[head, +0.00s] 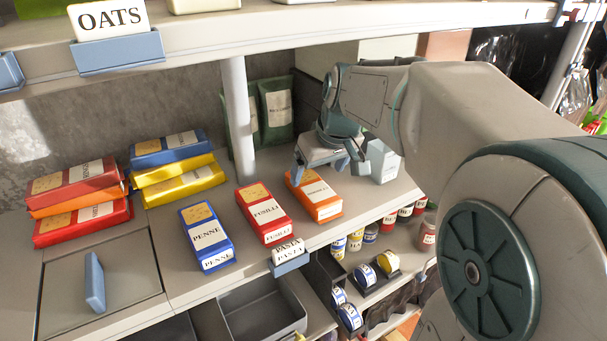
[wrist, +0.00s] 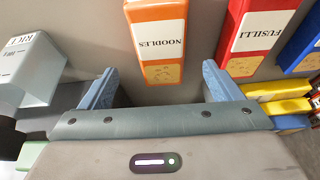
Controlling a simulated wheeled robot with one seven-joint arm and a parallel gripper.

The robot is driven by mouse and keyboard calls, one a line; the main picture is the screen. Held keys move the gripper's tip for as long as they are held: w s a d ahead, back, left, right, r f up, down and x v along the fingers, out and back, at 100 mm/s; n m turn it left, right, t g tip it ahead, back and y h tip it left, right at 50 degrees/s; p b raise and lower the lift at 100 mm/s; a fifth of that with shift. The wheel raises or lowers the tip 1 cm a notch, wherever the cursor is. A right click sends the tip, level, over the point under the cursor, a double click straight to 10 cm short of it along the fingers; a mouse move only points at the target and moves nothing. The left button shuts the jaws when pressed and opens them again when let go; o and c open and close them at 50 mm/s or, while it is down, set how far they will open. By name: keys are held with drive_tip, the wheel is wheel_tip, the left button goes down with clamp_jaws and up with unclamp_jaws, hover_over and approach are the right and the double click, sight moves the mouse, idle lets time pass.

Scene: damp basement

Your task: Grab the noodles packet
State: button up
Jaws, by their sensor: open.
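The noodles packet is an orange box with a white label reading NOODLES. It lies on the shelf in the head view (head: 322,205), right of the red fusilli packet (head: 265,212). In the wrist view the noodles packet (wrist: 159,70) stands out ahead of my gripper (wrist: 160,80), roughly between the two blue fingers. My gripper (head: 328,170) is open and empty, and in the head view it is over the back end of the packet. I cannot tell whether the fingers touch it.
A blue penne packet (head: 206,236) lies left of the fusilli. A pale rice carton (head: 384,161) stands close right of my gripper. A white post (head: 238,120) and the upper shelf (head: 210,35) bound the space. Stacked packets (head: 180,183) lie at left.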

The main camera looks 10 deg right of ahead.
sight(313, 185)
drive_tip(key=x, duration=0.7)
drive_tip(key=shift+r, duration=0.15)
drive_tip(key=c, duration=1.2)
